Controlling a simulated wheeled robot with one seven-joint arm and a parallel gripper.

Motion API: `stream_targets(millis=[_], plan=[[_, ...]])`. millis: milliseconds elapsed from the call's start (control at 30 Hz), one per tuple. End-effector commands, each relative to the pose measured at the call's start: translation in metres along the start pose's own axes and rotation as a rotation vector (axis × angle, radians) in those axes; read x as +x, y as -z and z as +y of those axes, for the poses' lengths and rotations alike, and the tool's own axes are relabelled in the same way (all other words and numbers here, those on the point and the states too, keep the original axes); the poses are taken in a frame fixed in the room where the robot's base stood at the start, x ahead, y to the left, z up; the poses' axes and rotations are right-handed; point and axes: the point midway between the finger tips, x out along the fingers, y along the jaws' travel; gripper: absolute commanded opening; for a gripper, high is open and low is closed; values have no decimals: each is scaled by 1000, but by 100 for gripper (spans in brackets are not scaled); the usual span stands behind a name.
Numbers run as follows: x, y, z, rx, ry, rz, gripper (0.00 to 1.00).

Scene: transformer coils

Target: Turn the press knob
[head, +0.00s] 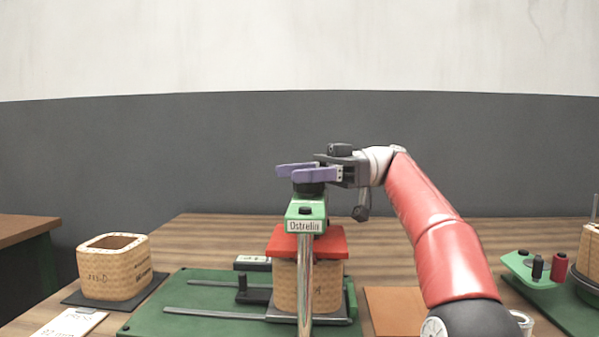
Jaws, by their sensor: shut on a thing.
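The press stands at the middle of the head view, with a green head (306,211) labelled "Ostrelin" on a shiny metal post (305,285). Its black press knob (309,188) sits on top of the green head. My gripper (298,172) reaches in from the right with purple fingers, and it is shut on the knob. The fingers partly hide the knob's top. Below and behind the head, a red plate (322,241) lies on a tan wound coil (331,288).
The press base (200,290) is green with metal rails. Another tan coil (113,275) stands on a dark mat at left, near a white card (68,323). A green stand with spools (538,268) is at right. A brown board (393,312) lies right of the press.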

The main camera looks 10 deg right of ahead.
Motion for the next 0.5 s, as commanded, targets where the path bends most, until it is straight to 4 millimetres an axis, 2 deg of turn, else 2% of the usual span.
stream_targets(millis=[500], plan=[[1,-1,-1,2,73,-2,24]])
